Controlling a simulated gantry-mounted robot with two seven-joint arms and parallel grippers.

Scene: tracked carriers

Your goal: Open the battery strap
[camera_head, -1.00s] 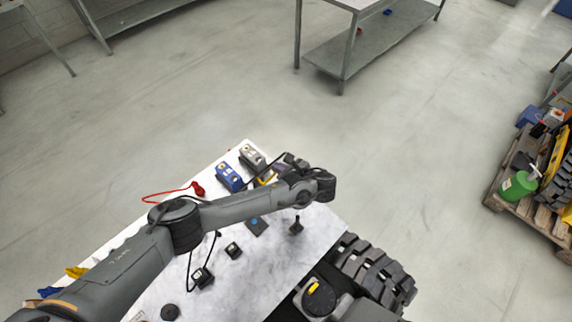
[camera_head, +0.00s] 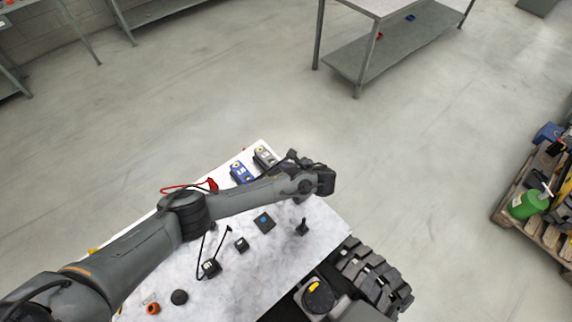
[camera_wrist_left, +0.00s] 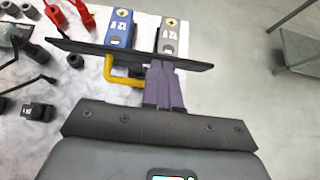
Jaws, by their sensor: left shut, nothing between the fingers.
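In the left wrist view a blue battery (camera_wrist_left: 118,32) and a grey battery (camera_wrist_left: 172,36) stand side by side. A long dark bar (camera_wrist_left: 85,48), possibly the strap, crosses in front of them. A bent yellow handle-like piece (camera_wrist_left: 113,72) shows below it. My left gripper (camera_wrist_left: 161,68) has purple fingers, shut and empty, close to the bar; I cannot tell whether they touch it. In the head view the blue battery (camera_head: 242,173) and grey battery (camera_head: 265,157) stand at the table's far edge. My left arm hides the fingers there. The right gripper is not in view.
A loaded pallet (camera_head: 535,215) stands at right; floor beyond is open.

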